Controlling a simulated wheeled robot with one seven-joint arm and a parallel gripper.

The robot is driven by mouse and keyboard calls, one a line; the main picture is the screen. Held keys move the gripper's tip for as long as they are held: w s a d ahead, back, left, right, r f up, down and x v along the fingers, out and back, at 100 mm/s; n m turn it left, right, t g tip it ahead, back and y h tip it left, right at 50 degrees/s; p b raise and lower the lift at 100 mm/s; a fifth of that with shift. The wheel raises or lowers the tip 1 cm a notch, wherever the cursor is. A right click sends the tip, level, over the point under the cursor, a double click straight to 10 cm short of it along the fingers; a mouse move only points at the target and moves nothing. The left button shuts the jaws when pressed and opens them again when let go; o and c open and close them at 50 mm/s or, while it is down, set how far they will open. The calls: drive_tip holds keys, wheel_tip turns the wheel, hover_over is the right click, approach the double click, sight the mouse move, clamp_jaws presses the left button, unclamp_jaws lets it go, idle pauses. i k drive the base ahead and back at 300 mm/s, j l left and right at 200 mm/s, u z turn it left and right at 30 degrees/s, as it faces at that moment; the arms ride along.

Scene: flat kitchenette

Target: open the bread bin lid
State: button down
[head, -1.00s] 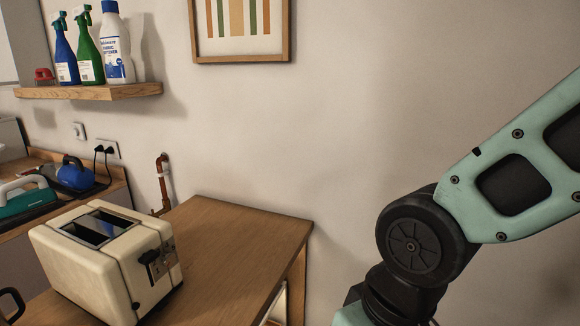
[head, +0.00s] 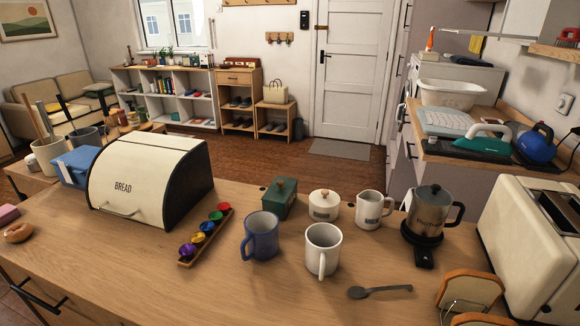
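The bread bin (head: 190,185) stands on the left part of the wooden counter in the head view. It is cream with dark side panels. Its curved lid (head: 125,180) bears the word BREAD and is shut. A bar handle (head: 117,210) runs along the lid's lower front edge. My gripper is not in the head view, so I cannot see whether it is open or shut.
A rack of coloured capsules (head: 206,236) lies just right of the bin. A blue mug (head: 261,238), a white mug (head: 322,250) and a coffee pot (head: 430,215) stand further right. A doughnut (head: 18,233) lies left. The counter's front is mostly clear.

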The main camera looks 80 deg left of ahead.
sight(128, 180)
drive_tip(key=u, duration=3.35)
drive_tip(key=i+l+u, duration=0.2)
drive_tip(key=k+l, duration=0.05)
